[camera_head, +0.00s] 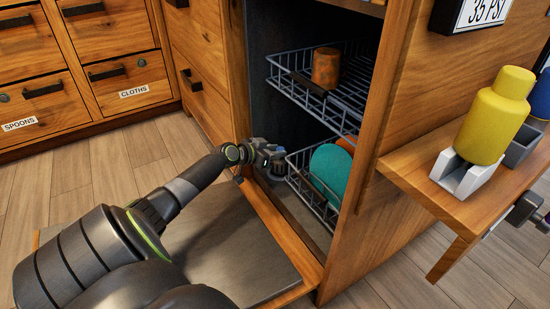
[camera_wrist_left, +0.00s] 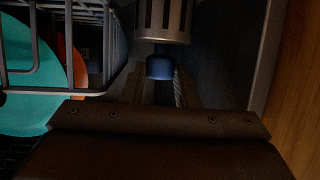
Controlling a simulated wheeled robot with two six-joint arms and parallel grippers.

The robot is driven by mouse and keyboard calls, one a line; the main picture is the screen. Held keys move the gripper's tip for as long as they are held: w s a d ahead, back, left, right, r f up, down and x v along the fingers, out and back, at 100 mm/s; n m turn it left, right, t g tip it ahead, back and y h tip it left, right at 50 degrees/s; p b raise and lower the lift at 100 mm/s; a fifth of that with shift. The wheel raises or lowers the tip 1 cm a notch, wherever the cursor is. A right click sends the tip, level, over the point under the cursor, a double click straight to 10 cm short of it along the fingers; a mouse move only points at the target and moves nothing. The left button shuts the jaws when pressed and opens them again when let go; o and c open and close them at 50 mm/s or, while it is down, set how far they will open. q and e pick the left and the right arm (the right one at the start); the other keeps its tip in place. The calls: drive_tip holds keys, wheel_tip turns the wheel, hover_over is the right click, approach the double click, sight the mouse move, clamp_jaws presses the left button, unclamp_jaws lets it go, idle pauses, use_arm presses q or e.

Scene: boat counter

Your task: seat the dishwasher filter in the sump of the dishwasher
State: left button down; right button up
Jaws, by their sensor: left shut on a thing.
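My left gripper (camera_head: 270,158) reaches into the open dishwasher (camera_head: 262,95), low at its left side. It is shut on the dishwasher filter; in the left wrist view the filter's blue knob (camera_wrist_left: 160,67) is at the fingertips, with its grey slotted cylinder (camera_wrist_left: 163,20) beyond. In the head view the filter is small and mostly hidden by the gripper. I cannot make out the sump in either view. My right gripper is not in view.
The lower rack (camera_head: 313,187) with a teal plate (camera_head: 330,170) stands just right of my gripper. The upper rack (camera_head: 300,87) holds a rusty-brown cup (camera_head: 326,67). The dishwasher door (camera_head: 235,245) lies open under my arm. A wooden side panel (camera_wrist_left: 300,90) bounds the right.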

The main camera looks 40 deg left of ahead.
sight(280, 160)
use_arm(q)
wheel_tip(280, 160, down, 3)
drive_tip(key=shift+f+b, duration=0.15)
drive_tip(key=shift+b, duration=0.95)
drive_tip(key=shift+f, duration=0.15)
drive_tip(key=shift+f, duration=0.1)
drive_tip(key=c, duration=1.1)
unclamp_jaws()
